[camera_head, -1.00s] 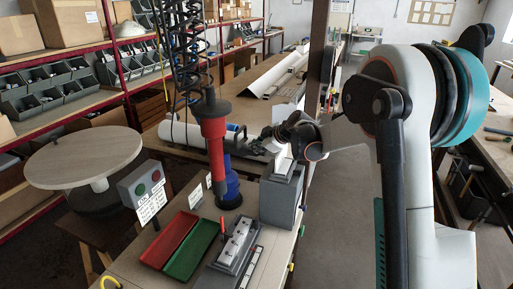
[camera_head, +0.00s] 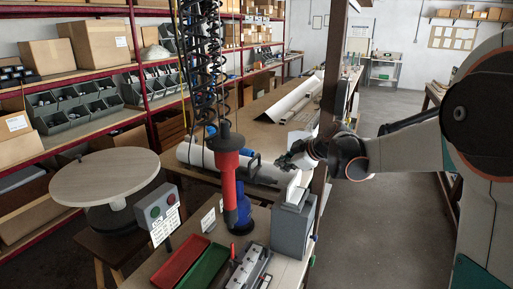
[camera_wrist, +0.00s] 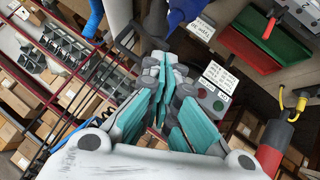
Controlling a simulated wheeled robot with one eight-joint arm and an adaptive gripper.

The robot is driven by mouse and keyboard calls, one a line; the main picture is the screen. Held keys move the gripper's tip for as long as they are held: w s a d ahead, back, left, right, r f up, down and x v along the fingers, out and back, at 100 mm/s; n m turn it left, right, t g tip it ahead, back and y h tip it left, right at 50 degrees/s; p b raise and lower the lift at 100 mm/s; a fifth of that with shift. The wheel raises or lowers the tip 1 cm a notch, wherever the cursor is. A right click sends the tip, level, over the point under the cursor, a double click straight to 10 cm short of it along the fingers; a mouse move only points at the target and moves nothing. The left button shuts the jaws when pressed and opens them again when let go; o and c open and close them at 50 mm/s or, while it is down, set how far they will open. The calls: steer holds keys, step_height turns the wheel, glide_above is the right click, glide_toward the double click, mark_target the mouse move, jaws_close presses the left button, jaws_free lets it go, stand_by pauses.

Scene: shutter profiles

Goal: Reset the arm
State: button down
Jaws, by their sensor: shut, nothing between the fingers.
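My arm reaches in from the right side of the head view. My gripper (camera_head: 287,160) is at its left end, above the workbench, between the hanging red and blue tool (camera_head: 227,165) and the wooden post. In the wrist view the teal finger pads of my gripper (camera_wrist: 160,92) are drawn together, with nothing between them. The fingertips are small and partly unclear in the head view.
A grey box (camera_head: 293,230) stands on the bench just below my gripper. Red (camera_head: 180,262) and green (camera_head: 203,268) trays lie at the front. A button box (camera_head: 157,205) stands left of them. A wooden post (camera_head: 327,100) rises close to my arm. The floor at right is open.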

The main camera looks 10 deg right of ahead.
steer(key=s+f+m+h+b, duration=0.2)
steer(key=s+f+m+b, duration=0.2)
steer(key=s, duration=1.5)
steer(key=s+f+m+g+h+b, duration=0.1)
steer(key=s+f+m+h+b, duration=0.2)
steer(key=s, duration=1.6)
step_height(320, 180, down, 4)
steer(key=m+b, duration=0.1)
steer(key=m, duration=0.5)
steer(key=shift+a+r+b, duration=0.2)
steer(key=shift+a+b, duration=0.05)
steer(key=shift+b, duration=0.05)
steer(key=shift+g, duration=0.3)
